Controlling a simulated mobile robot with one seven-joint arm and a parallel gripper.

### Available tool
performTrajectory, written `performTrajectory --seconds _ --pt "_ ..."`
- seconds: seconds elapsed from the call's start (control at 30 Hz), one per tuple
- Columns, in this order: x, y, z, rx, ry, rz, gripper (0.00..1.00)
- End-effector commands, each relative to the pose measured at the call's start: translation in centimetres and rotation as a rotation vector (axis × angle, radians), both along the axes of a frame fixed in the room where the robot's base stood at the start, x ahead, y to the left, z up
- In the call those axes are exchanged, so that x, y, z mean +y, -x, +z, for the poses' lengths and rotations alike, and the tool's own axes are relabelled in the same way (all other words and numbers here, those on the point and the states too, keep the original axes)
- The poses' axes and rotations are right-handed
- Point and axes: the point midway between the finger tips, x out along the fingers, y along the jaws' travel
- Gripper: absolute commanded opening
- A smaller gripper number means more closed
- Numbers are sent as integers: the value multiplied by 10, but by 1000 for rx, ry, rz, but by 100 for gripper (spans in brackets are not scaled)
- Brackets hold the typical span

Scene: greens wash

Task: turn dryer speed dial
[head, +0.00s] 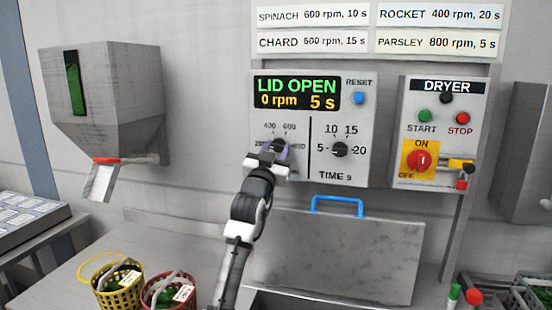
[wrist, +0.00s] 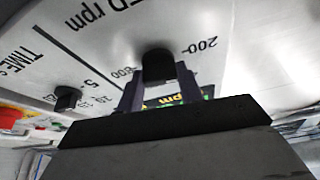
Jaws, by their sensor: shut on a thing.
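The speed dial (head: 279,144) is a black knob on the left of the grey control panel (head: 350,85), with a scale marked 400 and 600 above it. My gripper (head: 274,156) reaches up to it from below, partly covering it. In the wrist view the dial (wrist: 157,62) sits between the two dark fingers of my gripper (wrist: 158,84), which are shut on it. Which way its pointer faces is hard to tell. The display (head: 296,93) reads LID OPEN, 0 rpm, 5 s.
The black time dial (head: 340,149) is close right of the speed dial; it also shows in the wrist view (wrist: 67,97). A blue reset button (head: 358,98) is above it. The dryer switch box (head: 436,165) is further right. A lid with a blue handle (head: 337,200) stands below.

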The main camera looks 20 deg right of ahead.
Motion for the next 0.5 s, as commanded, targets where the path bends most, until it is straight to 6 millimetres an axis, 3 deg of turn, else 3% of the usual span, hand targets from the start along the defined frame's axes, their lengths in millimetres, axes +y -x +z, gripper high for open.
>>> performTrajectory --seconds 0.5 --pt "4 -2 -1 -266 -398 3 14"
